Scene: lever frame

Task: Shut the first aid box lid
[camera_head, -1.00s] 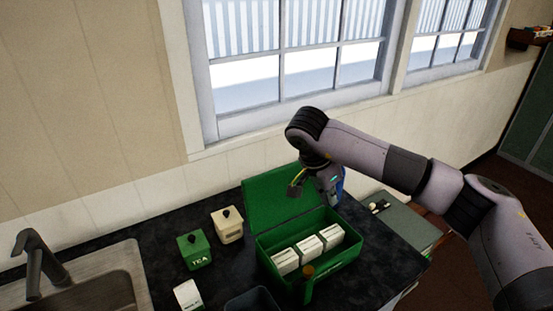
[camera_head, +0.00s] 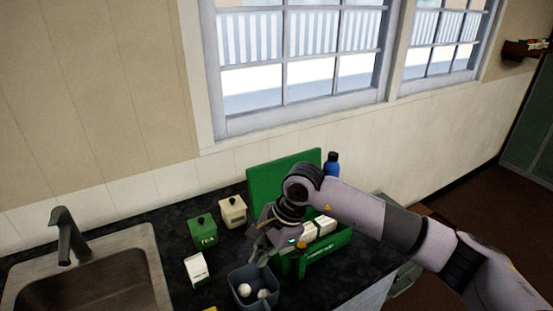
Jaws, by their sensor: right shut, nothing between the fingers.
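The green first aid box (camera_head: 327,255) stands on the dark counter below the window. Its lid (camera_head: 265,183) is open, standing up at the back on the wall side. White packs (camera_head: 325,226) sit inside the box; my right arm hides part of the box and lid. My right gripper (camera_head: 262,254) is shut and empty, over the front left corner of the box, beside the grey container. I cannot tell whether it touches the box. My left gripper is not in view.
A grey container (camera_head: 237,284) with white round things stands left of the box. A green tea canister (camera_head: 203,232), a cream canister (camera_head: 233,211) and a white carton (camera_head: 196,269) stand farther left. A blue bottle (camera_head: 332,163) is behind the box. A sink (camera_head: 150,243) is at left.

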